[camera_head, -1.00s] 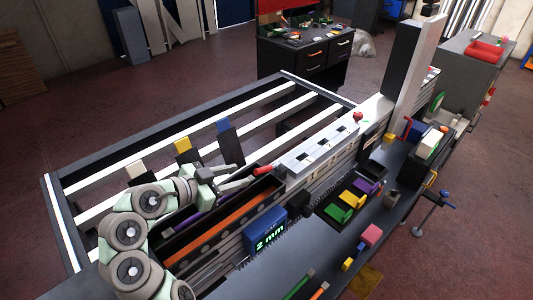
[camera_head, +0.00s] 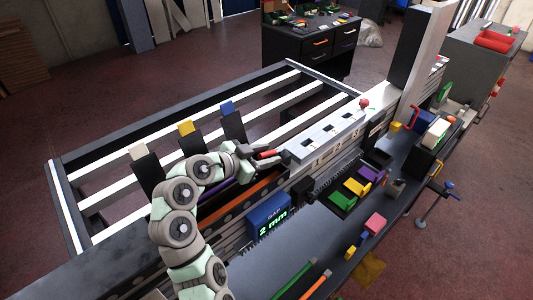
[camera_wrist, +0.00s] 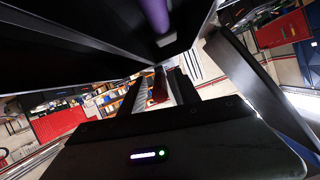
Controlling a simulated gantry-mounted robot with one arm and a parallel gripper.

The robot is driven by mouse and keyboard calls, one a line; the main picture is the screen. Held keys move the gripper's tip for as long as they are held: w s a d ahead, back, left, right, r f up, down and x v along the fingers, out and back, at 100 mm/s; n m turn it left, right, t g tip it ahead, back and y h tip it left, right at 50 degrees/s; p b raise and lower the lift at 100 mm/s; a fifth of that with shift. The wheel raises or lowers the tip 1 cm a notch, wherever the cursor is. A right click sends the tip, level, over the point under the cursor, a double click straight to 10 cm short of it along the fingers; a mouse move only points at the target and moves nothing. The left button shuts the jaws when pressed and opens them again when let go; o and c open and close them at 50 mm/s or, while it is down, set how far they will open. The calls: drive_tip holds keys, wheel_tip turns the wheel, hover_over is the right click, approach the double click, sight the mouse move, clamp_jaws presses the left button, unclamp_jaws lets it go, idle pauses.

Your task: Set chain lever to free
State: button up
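A red-handled lever (camera_head: 268,154) sticks out at the near-left end of the pale slotted rail in the head view; I take it to be the chain lever. My gripper (camera_head: 257,154) is right at this handle. In the wrist view, my two dark fingers (camera_wrist: 156,92) stand apart, with the red handle (camera_wrist: 159,86) showing between them. I cannot tell whether they press on it. The handle's base and any position marks are hidden or too small to read.
A pale slotted rail (camera_head: 325,137) runs right of my gripper. A blue display (camera_head: 268,215) reads "2 mm". Paddles with white, yellow and blue blocks (camera_head: 227,107) stand on the slatted frame. A purple rod (camera_wrist: 154,14) shows close above in the wrist view.

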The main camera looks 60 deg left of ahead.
clamp_jaws()
idle(0.3)
idle(1.1)
